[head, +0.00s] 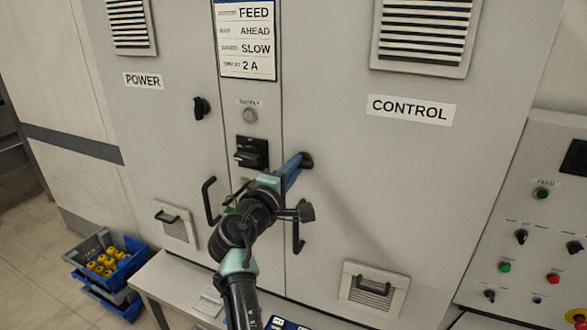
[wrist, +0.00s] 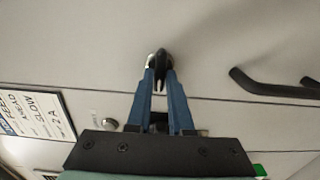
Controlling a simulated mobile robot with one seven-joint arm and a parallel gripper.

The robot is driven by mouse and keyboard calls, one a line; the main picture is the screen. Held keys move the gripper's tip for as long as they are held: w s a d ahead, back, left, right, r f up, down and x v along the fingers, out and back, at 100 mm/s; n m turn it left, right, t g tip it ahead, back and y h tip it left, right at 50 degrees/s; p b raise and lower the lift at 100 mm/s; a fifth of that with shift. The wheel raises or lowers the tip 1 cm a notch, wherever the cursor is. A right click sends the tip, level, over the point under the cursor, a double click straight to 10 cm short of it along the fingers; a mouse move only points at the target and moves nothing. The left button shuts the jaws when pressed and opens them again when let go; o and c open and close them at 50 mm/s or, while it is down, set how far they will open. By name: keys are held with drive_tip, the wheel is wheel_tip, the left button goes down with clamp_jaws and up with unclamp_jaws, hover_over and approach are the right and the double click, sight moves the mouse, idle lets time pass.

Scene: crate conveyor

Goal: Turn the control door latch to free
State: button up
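The control door latch (head: 306,160) is a small black handle at the left edge of the cabinet door labelled CONTROL (head: 410,109). In the wrist view the latch (wrist: 160,60) stands at the tips of my gripper's blue fingers, with its narrow end pointing down between them. My gripper (head: 299,161) reaches the latch from the lower left. In the wrist view my gripper (wrist: 160,76) has its fingers apart, one on each side of the latch. I see no firm grip, and the exact contact is hard to tell. The fingers partly hide the latch in the head view.
A black door handle (head: 299,235) hangs below the latch. A dark switch (head: 251,153) and a grey button (head: 250,115) are on the middle panel. The POWER door has its own black latch (head: 200,107) and handle (head: 210,201). A button panel (head: 530,220) stands at right.

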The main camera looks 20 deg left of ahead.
drive_tip(key=o, duration=0.4)
drive_tip(key=shift+c, duration=0.2)
drive_tip(key=shift+s, duration=0.1)
drive_tip(key=s+b, duration=0.3)
drive_tip(key=s, duration=0.9)
drive_tip(key=shift+s+a, duration=0.25)
drive_tip(key=shift+s, duration=0.15)
